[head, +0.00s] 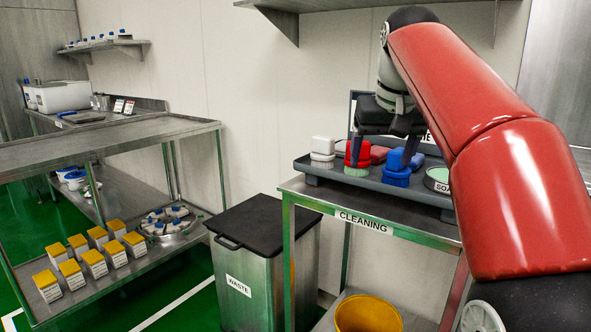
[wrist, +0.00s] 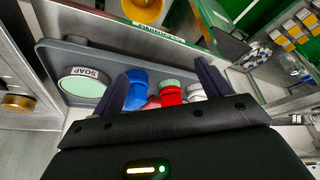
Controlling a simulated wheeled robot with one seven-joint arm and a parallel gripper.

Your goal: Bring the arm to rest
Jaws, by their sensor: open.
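My gripper (head: 385,140) is at the end of my red arm, pointing down over the grey tray (head: 430,203) on the cleaning table. Its two fingers stand apart in the wrist view (wrist: 160,90), with nothing visibly held between them. In the head view the fingers come down near a red brush (head: 358,155) and a blue brush (head: 397,170). The wrist view shows the blue brush (wrist: 137,92), the red brush (wrist: 170,94) and a white brush (wrist: 197,92) beyond the fingertips. I cannot tell whether a finger touches a brush.
The white brush (head: 322,150) and a soap dish (head: 437,180) also sit on the tray. A lidded waste bin (head: 262,225) stands left of the cleaning table (head: 340,207). A yellow bucket (head: 367,315) is below. A metal shelf (head: 300,8) hangs above my arm.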

